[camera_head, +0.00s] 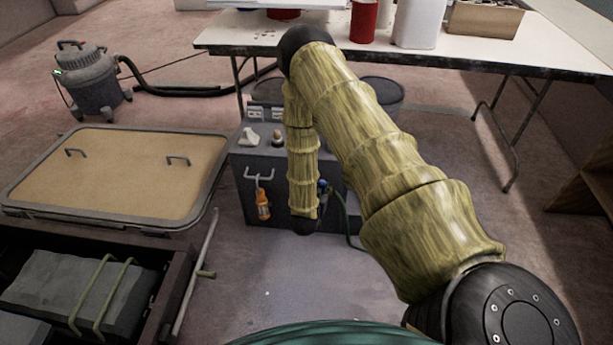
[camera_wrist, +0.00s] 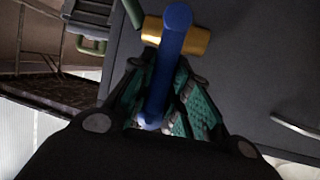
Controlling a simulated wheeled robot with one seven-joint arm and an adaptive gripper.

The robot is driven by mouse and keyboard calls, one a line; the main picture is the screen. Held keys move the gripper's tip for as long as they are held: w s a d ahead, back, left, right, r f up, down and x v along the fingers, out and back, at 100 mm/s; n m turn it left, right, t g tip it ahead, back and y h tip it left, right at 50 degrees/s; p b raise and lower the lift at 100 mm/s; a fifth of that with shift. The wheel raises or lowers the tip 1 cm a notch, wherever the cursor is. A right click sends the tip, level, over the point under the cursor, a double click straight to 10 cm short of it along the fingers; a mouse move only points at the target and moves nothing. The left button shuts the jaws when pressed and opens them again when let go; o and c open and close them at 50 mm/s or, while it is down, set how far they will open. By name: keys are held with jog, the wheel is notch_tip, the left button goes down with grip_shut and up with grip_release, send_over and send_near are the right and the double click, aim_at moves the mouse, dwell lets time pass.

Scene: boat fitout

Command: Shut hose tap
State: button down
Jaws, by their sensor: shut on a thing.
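The hose tap has a brass body (camera_wrist: 196,38) and a long blue lever (camera_wrist: 168,52). In the wrist view the lever runs from the brass body down between my fingers. My gripper (camera_wrist: 163,78) is shut on the blue lever, with its teal-padded fingers on either side of it. In the head view a small bit of blue tap (camera_head: 324,186) shows on the front of the grey cabinet (camera_head: 243,172), beside my arm. A green hose (camera_head: 345,215) hangs below it.
An orange tool (camera_head: 262,204) hangs from a hook on the cabinet front. A framed hatch panel (camera_head: 118,172) and an open bin (camera_head: 175,290) with a grey block lie at left. A long table (camera_head: 470,55) stands behind. The floor before the cabinet is mostly clear.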

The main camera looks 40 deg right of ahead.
dwell(0.4)
jog(key=c, duration=1.3)
grip_release()
jog(key=shift+a, duration=0.1)
jog(key=v, duration=1.1)
jog(key=shift+s+a, duration=0.25)
jog(key=shift+a, duration=0.1)
